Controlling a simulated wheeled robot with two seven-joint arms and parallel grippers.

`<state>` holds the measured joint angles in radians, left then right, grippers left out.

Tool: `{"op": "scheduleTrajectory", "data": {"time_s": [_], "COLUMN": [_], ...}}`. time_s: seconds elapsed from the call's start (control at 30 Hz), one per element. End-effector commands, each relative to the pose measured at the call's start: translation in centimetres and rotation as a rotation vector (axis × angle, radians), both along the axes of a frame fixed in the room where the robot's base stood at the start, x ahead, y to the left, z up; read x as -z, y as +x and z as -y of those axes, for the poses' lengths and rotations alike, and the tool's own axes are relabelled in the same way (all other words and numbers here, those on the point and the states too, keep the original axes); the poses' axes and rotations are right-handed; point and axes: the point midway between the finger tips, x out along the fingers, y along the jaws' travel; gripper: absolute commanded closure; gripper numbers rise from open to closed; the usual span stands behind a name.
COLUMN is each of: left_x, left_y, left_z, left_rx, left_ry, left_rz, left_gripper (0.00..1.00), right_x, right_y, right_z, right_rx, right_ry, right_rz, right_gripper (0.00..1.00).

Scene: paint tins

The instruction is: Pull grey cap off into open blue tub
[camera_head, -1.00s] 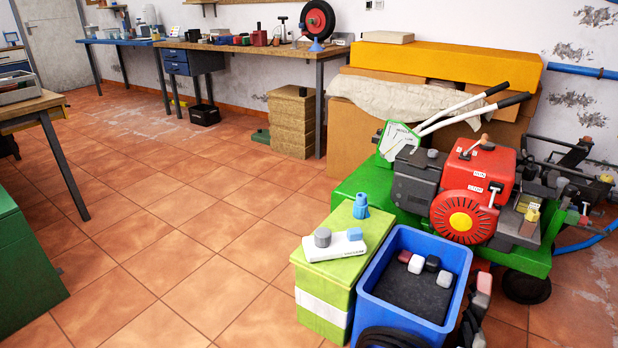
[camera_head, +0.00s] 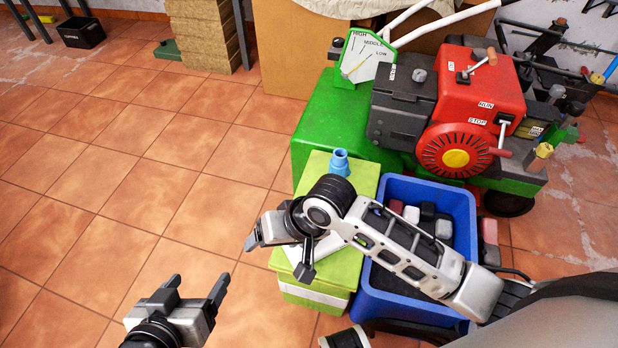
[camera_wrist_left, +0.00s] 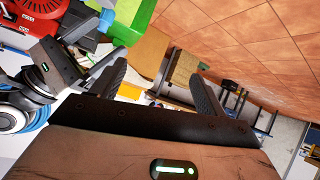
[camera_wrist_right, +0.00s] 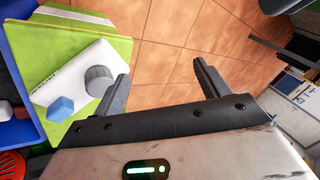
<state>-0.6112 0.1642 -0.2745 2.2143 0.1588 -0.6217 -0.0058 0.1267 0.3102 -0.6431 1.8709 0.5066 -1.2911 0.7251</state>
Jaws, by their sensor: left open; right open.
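The grey cap (camera_wrist_right: 99,80) sits on a white base (camera_wrist_right: 80,78) beside a blue cap (camera_wrist_right: 60,108) in the right wrist view. The base lies on a green box (camera_head: 350,178); my right arm hides the cap in the head view. My right gripper (camera_head: 278,256) is open and empty above the box's left side. In its wrist view (camera_wrist_right: 162,69) one finger is close to the cap, which is not between the fingers. The open blue tub (camera_head: 462,205) stands right of the box, partly behind my right arm. My left gripper (camera_head: 198,285) is open and empty over the floor.
The tub holds several red, black and grey blocks (camera_head: 443,228). A blue nozzle-like piece (camera_head: 339,162) stands on the box's back part. A red and green machine (camera_head: 480,95) stands behind the tub. The tiled floor (camera_head: 130,150) to the left is clear.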

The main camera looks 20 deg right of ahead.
Motion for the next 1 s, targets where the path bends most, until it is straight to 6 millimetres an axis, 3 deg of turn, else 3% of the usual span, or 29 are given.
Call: {"op": "scheduleTrajectory", "data": {"time_s": [0.03,0.1,0.3,0.47,0.67,1.0], "left_x": [-1.1,-2.0,-3.0,-3.0,-1.5,3.3], "left_y": [-0.1,0.0,0.0,-0.1,-0.4,0.1], "left_z": [-0.2,-0.4,-1.3,-1.3,-1.0,0.4], "left_rx": [-0.007,-0.016,-0.039,-0.043,-0.036,0.010], "left_ry": [0.000,0.000,0.010,0.010,0.000,-0.006], "left_rz": [0.010,0.025,0.042,0.044,0.019,-0.063], "left_gripper": [0.26,0.26,0.26,0.26,0.26,0.26], "right_x": [-1.2,-1.9,-4.5,-4.9,-2.2,4.7], "right_y": [1.4,2.4,4.6,5.1,5.0,5.0], "right_z": [1.1,2.6,6.9,8.2,8.2,8.1], "right_rx": [0.037,0.109,0.307,0.373,0.378,0.376], "right_ry": [-0.061,-0.146,-0.339,-0.396,-0.398,-0.395], "right_rz": [-0.061,-0.157,-0.303,-0.337,-0.340,-0.338], "right_gripper": [0.25,0.25,0.25,0.25,0.25,0.25]}}
